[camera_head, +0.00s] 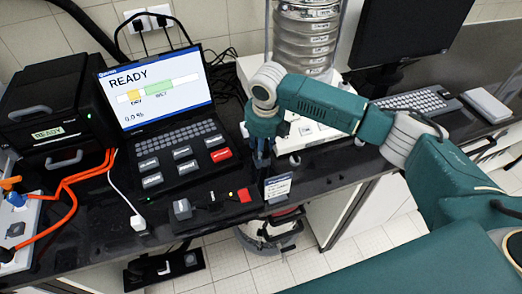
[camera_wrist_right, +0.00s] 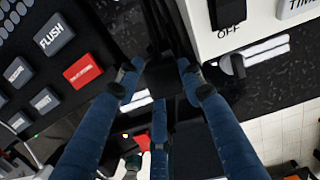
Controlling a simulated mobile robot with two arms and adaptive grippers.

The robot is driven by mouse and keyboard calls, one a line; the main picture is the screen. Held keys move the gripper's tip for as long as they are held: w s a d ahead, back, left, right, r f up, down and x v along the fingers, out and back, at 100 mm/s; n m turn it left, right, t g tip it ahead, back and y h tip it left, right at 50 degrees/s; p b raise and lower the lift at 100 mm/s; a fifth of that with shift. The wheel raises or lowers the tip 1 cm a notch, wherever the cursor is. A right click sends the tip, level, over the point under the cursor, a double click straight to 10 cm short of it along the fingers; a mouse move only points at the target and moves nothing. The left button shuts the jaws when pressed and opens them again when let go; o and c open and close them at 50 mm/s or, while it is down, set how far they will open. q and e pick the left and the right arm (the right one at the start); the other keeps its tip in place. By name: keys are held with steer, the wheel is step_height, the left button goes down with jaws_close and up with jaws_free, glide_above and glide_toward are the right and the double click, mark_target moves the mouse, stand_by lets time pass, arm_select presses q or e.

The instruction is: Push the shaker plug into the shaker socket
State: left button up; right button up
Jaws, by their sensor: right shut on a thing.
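My right gripper (camera_head: 260,150) points down at the bench in front of the white sieve shaker (camera_head: 318,132). In the right wrist view my right gripper (camera_wrist_right: 158,84) has its blue fingers closed around a dark block (camera_wrist_right: 162,76), which appears to be the shaker plug. It is dark against the black bench, so its prongs and exact tilt cannot be made out. The shaker's white base (camera_wrist_right: 262,32), with a black switch marked OFF, lies just right of the fingers. I cannot identify the shaker socket or tell whether the plug touches it. My left gripper is out of view.
A laptop reading READY (camera_head: 155,88) and a key panel with a red key (camera_head: 221,154) stand left of the gripper. A keyboard (camera_head: 418,102) lies right. Orange cables (camera_head: 72,190) run at far left.

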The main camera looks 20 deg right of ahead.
steer(key=shift+w+r, duration=0.1)
steer(key=shift+w+r, duration=0.1)
steer(key=shift+r, duration=0.45)
step_height(320, 180, up, 19)
steer(key=b, duration=0.4)
steer(key=shift+f+b, duration=0.15)
steer(key=shift+b, duration=0.2)
